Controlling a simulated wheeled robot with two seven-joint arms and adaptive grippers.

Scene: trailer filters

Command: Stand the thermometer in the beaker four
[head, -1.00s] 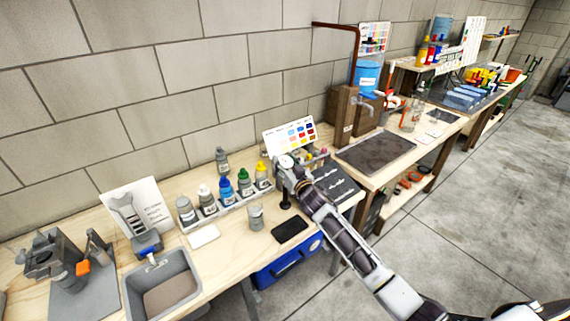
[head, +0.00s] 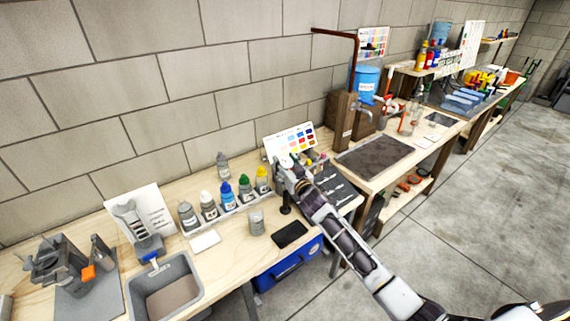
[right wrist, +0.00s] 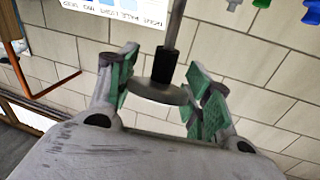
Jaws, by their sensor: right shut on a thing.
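My right gripper (head: 284,186) is over the bench beside the row of bottles. In the right wrist view its green-padded fingers (right wrist: 160,92) are shut on a round grey disc with a black collar and a metal rod, which looks like the dial thermometer (right wrist: 164,75). In the head view the gripper mostly hides the thermometer. A small grey labelled cup, perhaps a beaker (head: 256,221), stands on the bench left of and nearer than the gripper. I cannot read its number. My left gripper is not in view.
Several capped bottles (head: 226,193) stand in a tray behind the cup. A black pad (head: 290,235) and a white pad (head: 205,241) lie on the bench. A colour chart (head: 290,142) stands behind the gripper. A grey sink (head: 190,292) is at front left.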

